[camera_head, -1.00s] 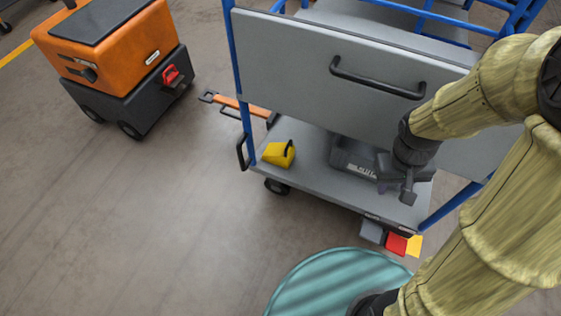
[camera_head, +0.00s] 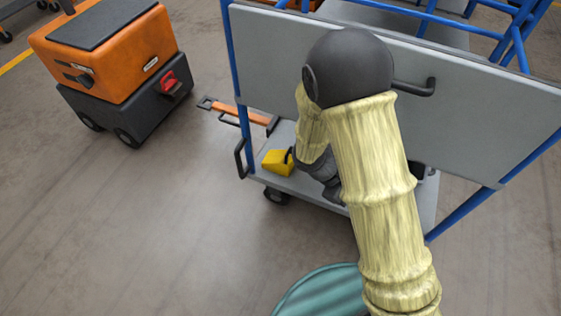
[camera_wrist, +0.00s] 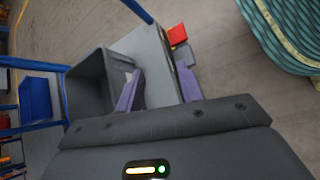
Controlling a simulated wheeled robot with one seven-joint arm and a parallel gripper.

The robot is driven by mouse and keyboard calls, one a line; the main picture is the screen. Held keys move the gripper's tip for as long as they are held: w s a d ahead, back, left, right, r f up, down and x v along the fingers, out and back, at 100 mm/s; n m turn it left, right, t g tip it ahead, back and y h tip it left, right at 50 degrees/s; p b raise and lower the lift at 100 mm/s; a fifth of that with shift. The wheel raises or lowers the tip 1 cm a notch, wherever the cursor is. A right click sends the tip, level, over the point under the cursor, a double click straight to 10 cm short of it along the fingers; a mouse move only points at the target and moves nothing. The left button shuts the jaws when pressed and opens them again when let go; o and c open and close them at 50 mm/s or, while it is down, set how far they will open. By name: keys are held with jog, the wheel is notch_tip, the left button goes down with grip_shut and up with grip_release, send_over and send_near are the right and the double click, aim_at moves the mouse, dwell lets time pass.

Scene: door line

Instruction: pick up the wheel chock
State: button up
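The wheel chock (camera_head: 277,162) is a yellow wedge with a black handle. It rests at the left end of the lower deck (camera_head: 312,190) of a blue-framed cart in the head view. My arm passes close on its right and covers part of the deck. My gripper (camera_wrist: 160,80) shows in the wrist view with its two fingers apart and bare grey deck between them. In the head view the fingers are hidden behind my arm, to the right of the chock. I do not see the chock in the wrist view.
A dark grey bin (camera_wrist: 88,88) stands on the deck beside my fingers. The cart's grey upright panel (camera_head: 270,62) rises over the deck. An orange tow bar (camera_head: 250,115) reaches from the cart towards an orange tugger (camera_head: 108,50). Floor at the lower left is clear.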

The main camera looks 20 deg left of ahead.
jog(key=w+a+f+n+t+h, duration=0.2)
jog(key=w+a+f+n+t, duration=0.15)
jog(key=a+n+t, duration=0.35)
jog(key=n+t+y, duration=1)
jog(key=n, duration=0.2)
send_near(280, 162)
jog(key=s+d+r, duration=0.1)
jog(key=s+r, duration=0.3)
jog(key=shift+s+d, duration=0.2)
jog(key=shift+w, duration=0.1)
jog(key=w+b, duration=0.5)
jog(key=w, duration=0.7)
jog(key=shift+d, duration=0.5)
jog(key=shift+b, duration=0.3)
